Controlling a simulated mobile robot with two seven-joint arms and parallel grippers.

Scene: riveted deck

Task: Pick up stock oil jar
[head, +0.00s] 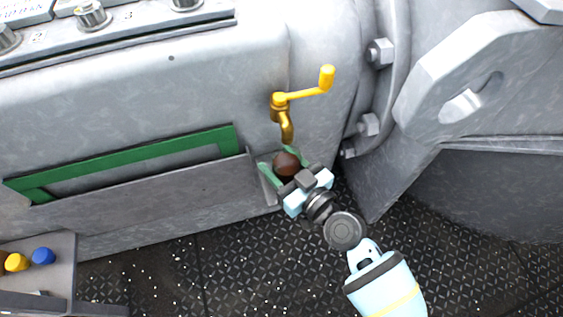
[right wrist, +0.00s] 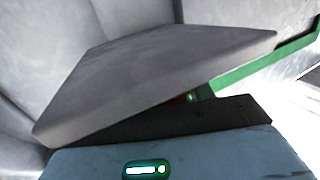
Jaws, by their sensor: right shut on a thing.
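A dark brown, rounded thing (head: 286,164), which looks like the stock oil jar, is at the right end of the grey ledge, below the yellow crank. My right gripper (head: 283,158) is around it, shut on it; the fingers and wrist hide its lower part. I cannot tell whether it rests on anything. In the right wrist view a grey plate (right wrist: 150,75) blocks most of the grip, with only a sliver of reddish brown beneath its edge. My left gripper is not in view.
The yellow crank (head: 284,105) stands just above my right gripper. A green frame (head: 130,158) and grey ledge (head: 150,208) run to the left. Bolted grey metal (head: 440,90) is close on the right. A tray (head: 62,275) with coloured knobs is at lower left. Open deck (head: 210,275) lies in front.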

